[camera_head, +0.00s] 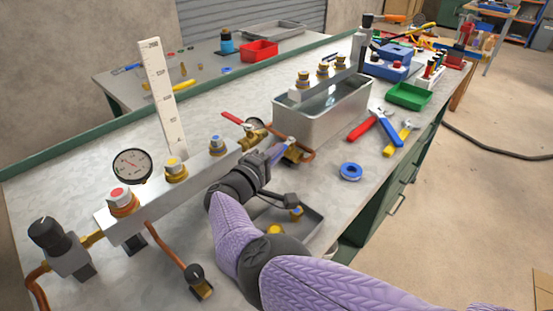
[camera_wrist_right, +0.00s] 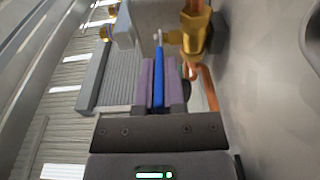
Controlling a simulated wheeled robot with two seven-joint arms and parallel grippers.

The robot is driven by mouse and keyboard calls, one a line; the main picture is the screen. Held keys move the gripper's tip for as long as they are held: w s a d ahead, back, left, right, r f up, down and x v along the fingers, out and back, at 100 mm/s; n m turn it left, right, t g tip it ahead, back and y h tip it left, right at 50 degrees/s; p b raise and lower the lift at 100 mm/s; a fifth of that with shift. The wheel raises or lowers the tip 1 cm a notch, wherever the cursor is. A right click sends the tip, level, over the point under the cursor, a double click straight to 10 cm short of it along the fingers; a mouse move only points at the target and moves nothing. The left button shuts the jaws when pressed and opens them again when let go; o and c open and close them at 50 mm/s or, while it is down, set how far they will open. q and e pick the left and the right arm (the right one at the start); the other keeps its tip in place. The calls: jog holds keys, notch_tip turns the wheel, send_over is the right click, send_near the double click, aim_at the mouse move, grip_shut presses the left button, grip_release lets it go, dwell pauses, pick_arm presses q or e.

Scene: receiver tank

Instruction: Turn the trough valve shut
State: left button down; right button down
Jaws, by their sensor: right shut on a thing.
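The trough (camera_head: 322,122) is a grey metal tank with clear liquid in it, in the middle of the bench. The trough valve is a brass fitting (camera_wrist_right: 198,32) with a copper pipe and a blue lever. It sits at the trough's near left corner. My right gripper (camera_head: 272,153) reaches the valve from the front. In the right wrist view its two purple fingers (camera_wrist_right: 159,82) are closed on either side of the blue lever (camera_wrist_right: 158,72). In the head view the hand partly hides the lever. My left gripper is not in view.
A red-handled valve (camera_head: 236,119) stands just left of the trough valve. A manifold bar (camera_head: 205,163) with a gauge (camera_head: 132,165) is at left. A tray (camera_head: 305,222) lies under my arm. Blue tape (camera_head: 350,171) and red-handled pliers (camera_head: 362,128) lie at right.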

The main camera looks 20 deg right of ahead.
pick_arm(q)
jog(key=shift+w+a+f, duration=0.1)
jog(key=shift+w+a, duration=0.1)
pick_arm(e)
jog(key=c, duration=0.7)
grip_release()
jog(key=shift+w, duration=0.15)
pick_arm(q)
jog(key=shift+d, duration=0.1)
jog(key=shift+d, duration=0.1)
pick_arm(e)
jog(key=p+v, duration=0.2)
jog(key=v, duration=0.4)
jog(key=shift+a+r+p, duration=0.1)
jog(key=shift+a+p, duration=0.1)
jog(key=shift+p, duration=0.15)
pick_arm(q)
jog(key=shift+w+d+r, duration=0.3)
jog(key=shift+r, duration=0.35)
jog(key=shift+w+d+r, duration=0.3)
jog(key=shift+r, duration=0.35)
pick_arm(e)
jog(key=shift+s+a, duration=0.4)
jog(key=shift+a, duration=0.05)
